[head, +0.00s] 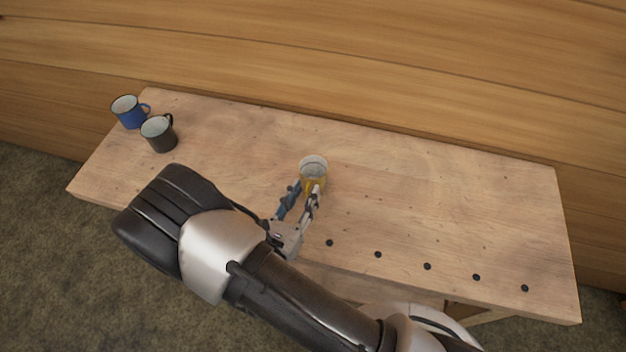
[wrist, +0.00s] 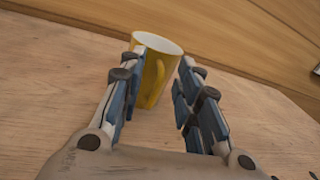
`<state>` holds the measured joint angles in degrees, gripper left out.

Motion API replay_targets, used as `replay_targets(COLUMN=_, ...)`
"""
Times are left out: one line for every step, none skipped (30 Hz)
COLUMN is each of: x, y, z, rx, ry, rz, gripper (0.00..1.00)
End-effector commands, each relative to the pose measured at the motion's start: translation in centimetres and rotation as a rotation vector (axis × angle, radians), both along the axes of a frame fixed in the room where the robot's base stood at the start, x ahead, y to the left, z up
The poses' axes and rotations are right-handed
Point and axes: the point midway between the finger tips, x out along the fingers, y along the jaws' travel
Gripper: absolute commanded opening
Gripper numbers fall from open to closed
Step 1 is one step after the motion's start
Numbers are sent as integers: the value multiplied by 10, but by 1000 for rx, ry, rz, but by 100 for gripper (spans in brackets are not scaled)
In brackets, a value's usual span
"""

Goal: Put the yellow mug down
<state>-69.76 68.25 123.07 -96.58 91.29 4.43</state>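The yellow mug (head: 316,182) has a pale inside and appears to stand upright on the wooden table (head: 420,200), near its middle. In the wrist view the yellow mug (wrist: 168,58) is just ahead of the fingers, with its handle facing me. My gripper (head: 304,191) reaches in from the front edge. In the wrist view my gripper (wrist: 157,72) has its fingers spread apart, with the handle between them and clear space at its sides. The left fingertip overlaps the mug's edge in this view. Part of the mug's front is hidden behind a finger in the head view.
A blue mug (head: 129,112) and a black mug (head: 159,134) stand close together at the table's far left. Several small black discs (head: 427,266) lie in a row along the front right. A wooden wall (head: 400,60) rises behind the table. The table's right side is mostly clear.

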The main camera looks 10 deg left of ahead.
Motion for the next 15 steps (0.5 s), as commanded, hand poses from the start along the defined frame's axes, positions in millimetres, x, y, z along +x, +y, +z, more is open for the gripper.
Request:
replay_targets(x=3, y=-1, z=0, rx=1, ry=0, rz=0, gripper=31)
replay_targets(x=4, y=-1, z=0, rx=1, ry=0, rz=1, gripper=31)
replay_targets(x=5, y=-1, z=0, rx=0, ry=0, rz=1, gripper=31)
replay_targets(x=5, y=-1, z=0, rx=0, ry=0, rz=2, gripper=31)
replay_targets(x=5, y=-1, z=1, rx=0, ry=0, rz=2, gripper=31)
replay_targets(x=5, y=-1, z=1, rx=0, ry=-1, rz=2, gripper=31)
replay_targets(x=5, y=-1, z=1, rx=0, ry=-1, rz=2, gripper=31)
replay_targets(x=5, y=-1, z=1, rx=0, ry=-1, rz=2, gripper=31)
replay_targets(x=5, y=-1, z=1, rx=0, ry=-1, rz=2, gripper=30)
replay_targets(x=5, y=-1, z=1, rx=0, ry=-1, rz=2, gripper=28)
replay_targets(x=5, y=-1, z=1, rx=0, ry=-1, rz=2, gripper=26)
replay_targets(x=5, y=-1, z=1, rx=0, ry=-1, rz=2, gripper=23)
replay_targets(x=5, y=-1, z=1, rx=0, ry=-1, rz=2, gripper=21)
replay_targets(x=5, y=-1, z=1, rx=0, ry=-1, rz=2, gripper=19)
replay_targets(x=5, y=-1, z=1, rx=0, ry=-1, rz=2, gripper=16)
